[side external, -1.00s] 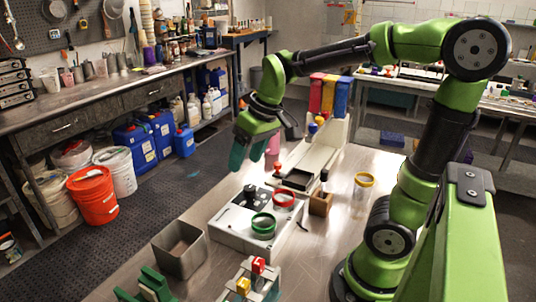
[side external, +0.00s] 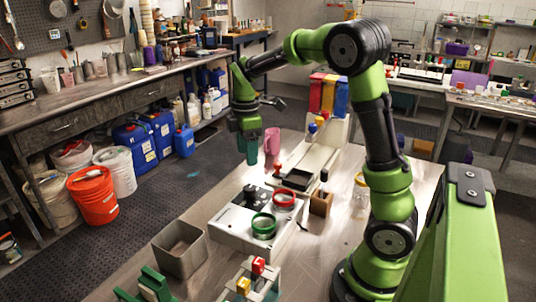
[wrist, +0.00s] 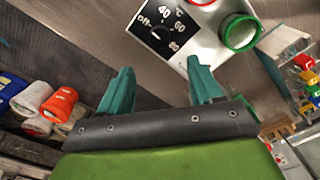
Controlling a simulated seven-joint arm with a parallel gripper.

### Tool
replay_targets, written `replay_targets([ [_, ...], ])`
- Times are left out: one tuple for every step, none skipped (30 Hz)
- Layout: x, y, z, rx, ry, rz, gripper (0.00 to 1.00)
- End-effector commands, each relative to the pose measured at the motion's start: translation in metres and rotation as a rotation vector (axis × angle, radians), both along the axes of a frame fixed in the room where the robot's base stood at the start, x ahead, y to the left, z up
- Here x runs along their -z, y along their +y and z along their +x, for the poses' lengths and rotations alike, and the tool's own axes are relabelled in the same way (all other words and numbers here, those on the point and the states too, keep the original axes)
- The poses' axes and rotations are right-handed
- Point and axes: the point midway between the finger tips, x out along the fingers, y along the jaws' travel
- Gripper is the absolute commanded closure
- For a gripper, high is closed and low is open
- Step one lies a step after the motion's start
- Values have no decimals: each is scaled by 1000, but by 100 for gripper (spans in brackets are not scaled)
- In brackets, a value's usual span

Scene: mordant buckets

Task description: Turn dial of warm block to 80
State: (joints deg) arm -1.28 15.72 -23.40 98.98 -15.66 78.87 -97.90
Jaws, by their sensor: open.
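The warm block (side external: 235,225) is a white box on the metal bench, carrying a red ring (side external: 284,199), a green ring (side external: 263,224) and a black dial (side external: 251,194). In the wrist view the dial (wrist: 158,34) sits on a black panel marked off, 40, 60 and 80 °C. A small white mark shows on its off side, but I cannot read the exact setting. My gripper (side external: 248,152) hangs in the air above and behind the dial, fingers pointing down. In the wrist view its teal fingers (wrist: 160,78) are spread with nothing between them; the dial lies beyond the tips.
A grey open bin (side external: 181,245) stands left of the block. A rack with red and yellow pieces (side external: 250,280) is in front. A wooden holder (side external: 320,203) stands at its right and a pale device with a dark tray (side external: 298,179) behind it. A pink cup (side external: 272,141) is further back.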

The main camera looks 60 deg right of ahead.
Motion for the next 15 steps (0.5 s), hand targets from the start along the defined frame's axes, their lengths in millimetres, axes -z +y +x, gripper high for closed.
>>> replay_targets([
  [13,1,-1,1,6,1,35],
  [19,1,-1,1,7,1,35],
  [28,1,-1,1,6,1,35],
  [35,1,-1,2,7,1,35],
  [41,0,-1,2,5,0,35],
  [50,0,-1,2,6,1,35],
  [57,0,-1,2,6,1,35],
  [63,1,-1,2,6,1,35],
  [72,0,-1,2,6,1,35],
  [78,1,-1,2,4,1,35],
  [83,0,-1,1,4,1,35],
  [90,1,-1,2,4,1,35],
  [95,0,-1,2,4,0,35],
  [99,1,-1,2,4,0,35],
  [104,0,-1,2,3,0,35],
])
